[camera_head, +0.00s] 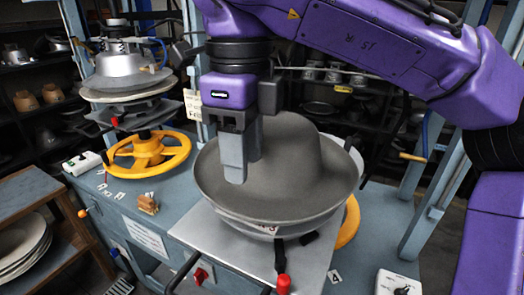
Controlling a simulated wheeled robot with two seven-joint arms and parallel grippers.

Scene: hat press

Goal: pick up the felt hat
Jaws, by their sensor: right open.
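The grey felt hat (305,170) rests brim down on the right-hand press, over a metal base plate (318,262). My right gripper (240,165) points down above the left part of the brim, beside the crown. Its fingers are open and empty, and they cover part of the brim and the crown's left side. Whether the fingertips touch the brim cannot be told. My purple right arm reaches in from the right above the hat. My left gripper does not show.
A second press with a yellow handwheel (147,153) stands at the left. A wooden rack (30,195) with pale plates is at the far left. Dark shelves with hat forms line the back. Blue posts (440,190) flank the press. A red knob (283,284) sits in front.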

